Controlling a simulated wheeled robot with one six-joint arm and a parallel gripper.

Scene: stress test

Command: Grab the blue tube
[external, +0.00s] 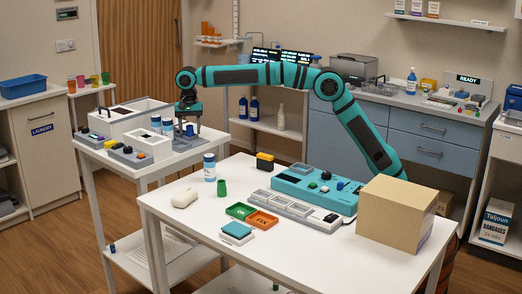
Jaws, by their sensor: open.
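My gripper (188,120) points down over the right part of the white side bench on the left and is open. A small dark-blue upright object (190,130), which looks like the blue tube, stands just under the gripper or between its fingers. It is too small to tell whether the fingers touch it. Two white containers with blue tops (168,128) stand just left of it. A similar blue-and-white container (209,168) stands on the front table.
The white side bench (185,158) also holds a grey box (124,117) and small devices. The front white table (185,228) carries a teal device (300,185), green and orange trays, a green cup (222,188) and a cardboard box (397,215).

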